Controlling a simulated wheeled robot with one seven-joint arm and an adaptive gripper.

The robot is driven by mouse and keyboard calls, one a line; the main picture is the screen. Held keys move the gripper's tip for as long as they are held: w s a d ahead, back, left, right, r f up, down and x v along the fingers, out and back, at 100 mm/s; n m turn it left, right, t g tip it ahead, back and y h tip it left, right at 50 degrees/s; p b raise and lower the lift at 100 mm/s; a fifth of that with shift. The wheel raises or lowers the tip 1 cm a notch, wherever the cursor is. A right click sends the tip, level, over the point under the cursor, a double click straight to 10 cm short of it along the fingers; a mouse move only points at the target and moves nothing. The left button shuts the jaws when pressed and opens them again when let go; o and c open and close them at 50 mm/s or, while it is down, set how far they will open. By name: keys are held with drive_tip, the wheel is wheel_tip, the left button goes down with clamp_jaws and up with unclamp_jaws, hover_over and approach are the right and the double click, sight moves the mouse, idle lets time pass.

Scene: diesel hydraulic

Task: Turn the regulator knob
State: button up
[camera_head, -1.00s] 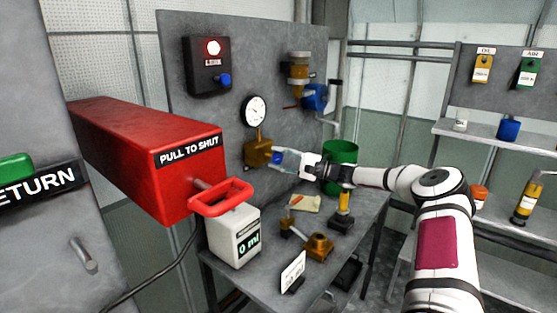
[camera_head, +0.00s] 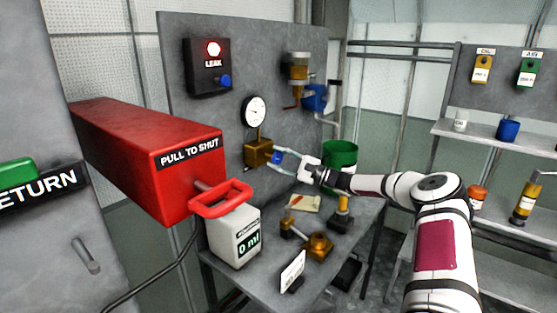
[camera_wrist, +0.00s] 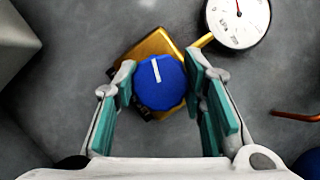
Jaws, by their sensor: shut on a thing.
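The blue regulator knob (camera_wrist: 160,84) has a white mark pointing up and slightly left in the wrist view. It sits on the front of a brass regulator body (camera_wrist: 150,47), which is fixed to the grey panel. In the head view the knob (camera_head: 277,158) shows between the fingers, on the right of the brass body (camera_head: 257,152). My gripper (camera_wrist: 161,82) is shut on the knob, one teal-padded finger on each side. The gripper also shows in the head view (camera_head: 281,158). A round white gauge (camera_wrist: 239,17) is above the regulator.
A red "PULL TO SHUT" box (camera_head: 150,160) with a red handle juts out at left. A green bin (camera_head: 341,153) stands behind my wrist. The bench (camera_head: 262,275) below holds a white meter (camera_head: 234,238), brass parts (camera_head: 318,246) and a small card (camera_head: 293,270).

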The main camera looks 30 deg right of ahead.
drive_tip(key=o, duration=1.2)
drive_tip(key=shift+d, duration=0.1)
drive_tip(key=v, duration=1.2)
